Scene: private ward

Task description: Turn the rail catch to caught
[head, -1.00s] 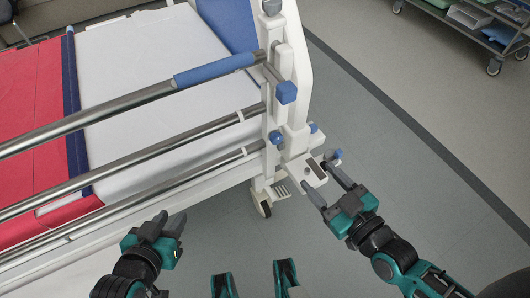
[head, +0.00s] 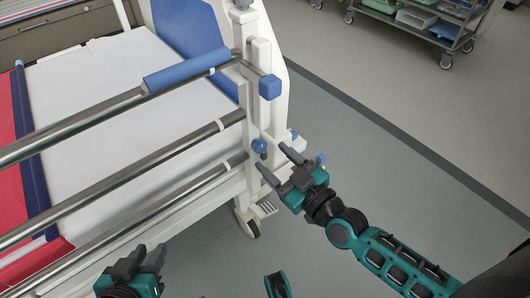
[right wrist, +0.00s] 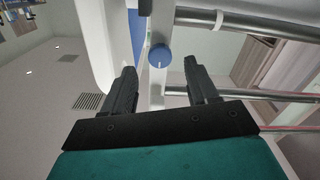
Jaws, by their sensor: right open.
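The rail catch appears as a round blue knob (head: 259,146) on the white end post of the bed's side rail. In the right wrist view the knob (right wrist: 160,56) shows its round face with a small pale mark, framed between the two fingers. My right gripper (head: 272,156) is open, its fingertips just short of the knob and spread to either side of it. The same gripper (right wrist: 160,78) shows nothing between its fingers. My left gripper (head: 147,254) is low at the left, away from the knob, with its fingers apart and empty.
Steel rail bars (head: 135,160) run left from the post (head: 257,105). A blue square cap (head: 269,87) sits above the knob. A bed castor (head: 248,222) is below. A trolley (head: 425,25) stands at the far right; the floor between is clear.

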